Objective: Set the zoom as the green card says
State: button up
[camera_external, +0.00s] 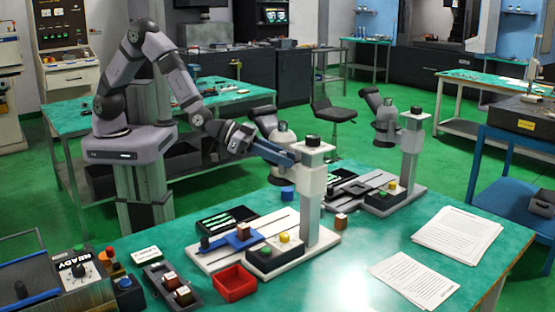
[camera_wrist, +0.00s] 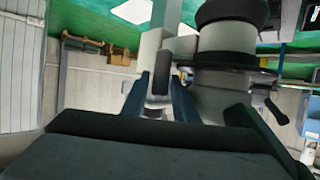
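My gripper (camera_external: 284,156) reaches the white head of the near column (camera_external: 314,152), which has a black knob (camera_external: 312,140) on top. In the wrist view two blue fingers (camera_wrist: 162,88) stand apart, with a white part and a small dark rounded piece (camera_wrist: 160,80) between their tips. I cannot tell whether the fingers touch it. A large white barrel with a black ring (camera_wrist: 228,38) is right of the fingers. A small white card with a green marking (camera_external: 146,255) lies at the table's left; its text is too small to read. I cannot tell which part is the zoom.
The near stand's white base (camera_external: 215,260) bears a blue clamp (camera_external: 243,236) and a button box (camera_external: 275,254). A red tray (camera_external: 234,284) is in front. A similar stand (camera_external: 411,150) stands behind to the right. Papers (camera_external: 458,236) lie on the green table's right side.

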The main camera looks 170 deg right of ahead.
grip_shut()
jog(key=shift+b, duration=0.55)
jog(key=shift+d+f+m+t+b, duration=0.2)
jog(key=shift+m+t+b, duration=0.35)
jog(key=shift+b, duration=0.65)
jog(key=t+b, duration=0.1)
jog(key=d+m+t+b, duration=0.1)
jog(key=b, duration=0.1)
jog(key=shift+d+r+m, duration=0.15)
jog(key=shift+r+m, duration=0.1)
jog(key=shift+r, duration=0.05)
grip_release()
jog(key=shift+d, duration=0.1)
